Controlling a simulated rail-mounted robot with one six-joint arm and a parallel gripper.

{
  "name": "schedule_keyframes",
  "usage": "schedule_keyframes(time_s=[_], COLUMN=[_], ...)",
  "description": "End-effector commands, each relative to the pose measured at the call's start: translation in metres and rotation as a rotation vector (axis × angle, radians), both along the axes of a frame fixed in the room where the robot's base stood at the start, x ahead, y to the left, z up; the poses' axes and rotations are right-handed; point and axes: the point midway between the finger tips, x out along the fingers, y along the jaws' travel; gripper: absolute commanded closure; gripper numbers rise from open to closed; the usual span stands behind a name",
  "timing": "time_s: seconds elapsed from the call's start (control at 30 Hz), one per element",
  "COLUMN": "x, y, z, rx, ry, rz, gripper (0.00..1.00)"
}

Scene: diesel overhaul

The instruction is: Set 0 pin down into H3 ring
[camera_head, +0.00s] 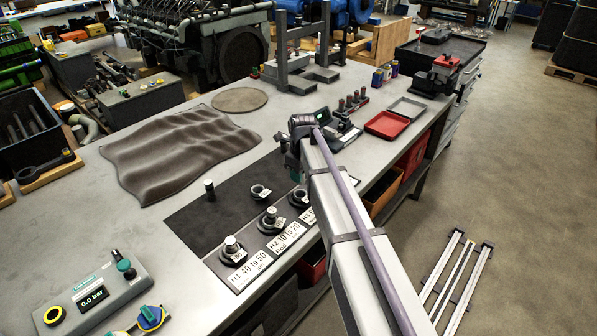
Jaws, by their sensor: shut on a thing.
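My gripper (294,168) is at the far end of my arm, above the back right part of the dark mat (215,215). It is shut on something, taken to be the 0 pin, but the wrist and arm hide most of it. The H3 ring (298,199) sits just below the gripper in the picture, partly covered by my arm. I cannot tell whether the held thing touches it. The H3 label plate (307,216) shows partly beside the arm.
Pins with pale tops stand at the H1 place (232,246) and H2 place (271,216). A red tray (386,125) lies behind right. A pressure box (93,297) stands front left.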

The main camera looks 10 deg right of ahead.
Motion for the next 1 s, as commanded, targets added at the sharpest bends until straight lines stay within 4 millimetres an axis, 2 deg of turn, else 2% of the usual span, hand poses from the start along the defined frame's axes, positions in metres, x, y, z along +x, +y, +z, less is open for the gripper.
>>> schedule_keyframes(time_s=[0.7,1.0], x=[0.0,-0.003], y=[0.0,0.0], z=[-0.067,-0.077], rx=[0.0,0.002], ry=[0.0,0.006], rz=[0.0,0.0], gripper=[1.0,1.0])
